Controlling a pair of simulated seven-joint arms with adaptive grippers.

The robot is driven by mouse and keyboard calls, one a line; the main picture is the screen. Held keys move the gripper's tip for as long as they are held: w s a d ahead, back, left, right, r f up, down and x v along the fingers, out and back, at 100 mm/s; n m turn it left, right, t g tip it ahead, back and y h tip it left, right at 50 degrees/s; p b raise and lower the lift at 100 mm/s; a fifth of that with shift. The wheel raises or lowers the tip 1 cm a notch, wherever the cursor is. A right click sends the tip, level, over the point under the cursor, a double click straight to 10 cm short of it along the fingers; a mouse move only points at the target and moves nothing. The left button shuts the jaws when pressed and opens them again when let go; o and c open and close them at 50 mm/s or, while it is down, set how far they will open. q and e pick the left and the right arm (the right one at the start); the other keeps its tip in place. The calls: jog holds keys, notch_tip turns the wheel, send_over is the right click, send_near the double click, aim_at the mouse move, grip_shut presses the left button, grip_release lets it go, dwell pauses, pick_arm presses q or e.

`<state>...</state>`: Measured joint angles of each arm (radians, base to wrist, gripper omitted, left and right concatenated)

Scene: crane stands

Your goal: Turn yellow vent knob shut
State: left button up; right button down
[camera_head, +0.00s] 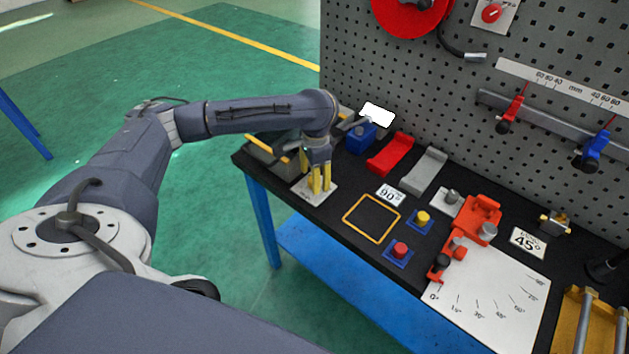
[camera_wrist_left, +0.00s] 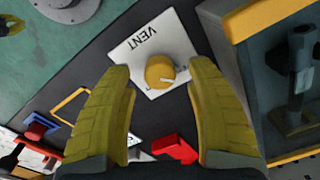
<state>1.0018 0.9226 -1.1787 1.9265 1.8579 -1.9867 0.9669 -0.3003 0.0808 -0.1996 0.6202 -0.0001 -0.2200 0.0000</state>
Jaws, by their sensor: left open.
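The yellow vent knob (camera_wrist_left: 160,72) sits on a white plate (camera_wrist_left: 135,45) marked VENT in the left wrist view. A white pointer line on the knob runs toward the right of that picture. My left gripper (camera_wrist_left: 163,85) is open, with its yellow fingers on either side of the knob and no visible contact. In the head view my left gripper (camera_head: 319,188) points down over the white plate (camera_head: 329,194) at the table's left end, and the knob is hidden behind the fingers.
A grey and yellow box (camera_wrist_left: 262,20) stands close beside the plate. A blue block (camera_head: 360,138), a red cradle (camera_head: 391,153) and a grey cradle (camera_head: 424,170) stand to the right. A yellow square outline (camera_head: 347,219) lies nearby on the black table top. The pegboard rises behind.

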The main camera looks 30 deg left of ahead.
pick_arm(q)
jog(key=shift+f, duration=0.95)
grip_shut()
